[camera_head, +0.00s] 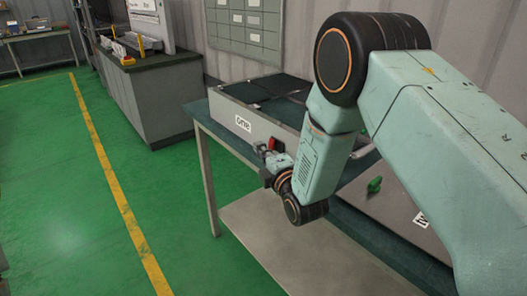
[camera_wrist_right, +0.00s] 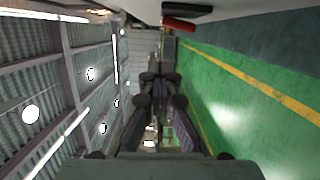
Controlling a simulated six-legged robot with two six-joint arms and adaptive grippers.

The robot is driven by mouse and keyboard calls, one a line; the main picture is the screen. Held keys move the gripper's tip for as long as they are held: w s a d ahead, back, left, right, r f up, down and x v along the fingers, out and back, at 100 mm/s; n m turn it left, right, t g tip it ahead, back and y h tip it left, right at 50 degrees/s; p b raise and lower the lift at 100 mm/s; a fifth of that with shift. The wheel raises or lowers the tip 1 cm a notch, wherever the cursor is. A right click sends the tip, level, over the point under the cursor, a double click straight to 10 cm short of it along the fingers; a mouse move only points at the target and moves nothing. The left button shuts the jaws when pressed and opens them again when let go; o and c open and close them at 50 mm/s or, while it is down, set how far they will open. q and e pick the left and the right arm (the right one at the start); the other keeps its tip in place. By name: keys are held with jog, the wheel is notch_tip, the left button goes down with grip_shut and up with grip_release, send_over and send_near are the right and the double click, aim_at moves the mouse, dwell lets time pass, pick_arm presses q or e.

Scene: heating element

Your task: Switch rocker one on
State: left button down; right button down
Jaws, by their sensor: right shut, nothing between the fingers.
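A grey box with a label reading "one" (camera_head: 243,123) stands on the table at the centre of the head view. A small red rocker (camera_head: 272,144) is on its front face, right of the label. My right gripper (camera_head: 266,163) is just in front of that face, close below the rocker. In the right wrist view the gripper's dark fingers (camera_wrist_right: 161,88) are together and empty. The red rocker (camera_wrist_right: 178,23) shows at the top of that view, apart from the fingers. My right arm hides the right part of the box. My left gripper is in neither view.
The box stands on a table with a dark green top (camera_head: 222,146) and a lower shelf (camera_head: 300,260). A second grey unit with a green knob (camera_head: 374,185) is on the right. The green floor on the left is clear, with a yellow line (camera_head: 120,200).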

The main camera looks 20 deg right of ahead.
jog(key=s, duration=1)
jog(key=shift+d+r+p, duration=0.35)
jog(key=shift+p, duration=0.05)
jog(key=shift+s, duration=0.1)
